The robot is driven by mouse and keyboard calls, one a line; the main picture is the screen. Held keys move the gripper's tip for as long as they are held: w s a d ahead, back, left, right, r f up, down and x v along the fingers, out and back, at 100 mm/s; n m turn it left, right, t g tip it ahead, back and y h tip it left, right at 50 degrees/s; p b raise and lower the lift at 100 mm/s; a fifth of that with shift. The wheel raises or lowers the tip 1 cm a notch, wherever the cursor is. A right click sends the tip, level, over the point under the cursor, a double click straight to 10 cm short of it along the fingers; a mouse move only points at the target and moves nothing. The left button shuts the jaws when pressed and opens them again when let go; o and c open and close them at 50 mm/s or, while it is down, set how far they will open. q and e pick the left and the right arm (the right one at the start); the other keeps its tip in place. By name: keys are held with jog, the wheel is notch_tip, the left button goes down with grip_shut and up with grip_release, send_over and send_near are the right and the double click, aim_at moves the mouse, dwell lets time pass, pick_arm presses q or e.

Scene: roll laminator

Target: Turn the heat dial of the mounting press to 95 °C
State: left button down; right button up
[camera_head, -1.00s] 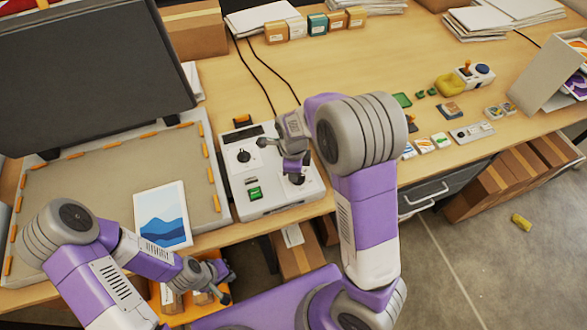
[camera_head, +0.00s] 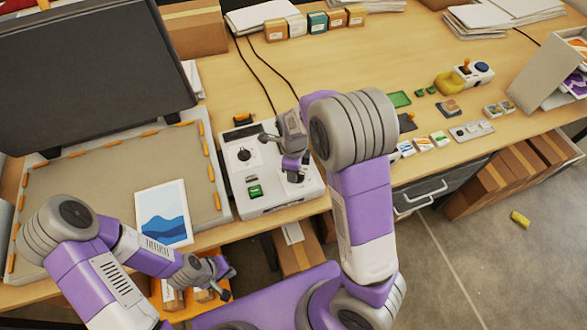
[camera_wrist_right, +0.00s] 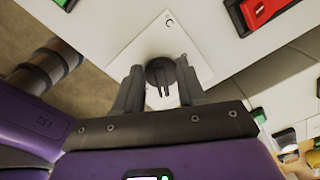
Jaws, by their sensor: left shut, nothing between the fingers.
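The mounting press's white control box (camera_head: 266,203) stands at the table's front edge. A black dial (camera_head: 244,155) sits on its left part. A second black dial, at the box's right, is mostly hidden by my right gripper (camera_head: 294,172) in the head view. In the right wrist view this dial (camera_wrist_right: 160,72) shows on a white plate (camera_wrist_right: 122,62), between the open fingers, with a gap on both sides. A small mark on the plate is too small to read. My left gripper (camera_head: 228,283) is shut and empty, low in front of the table.
The large press (camera_head: 90,75) with its grey bed fills the left, with a blue picture (camera_head: 163,213) at the bed's front. A green switch (camera_head: 255,191) is on the box. Small parts lie to the right. Cables run behind the box.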

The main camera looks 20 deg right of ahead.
notch_tip(320, 180, up, 8)
jog(key=shift+f+p, duration=0.2)
jog(key=shift+p, duration=0.5)
dwell(0.3)
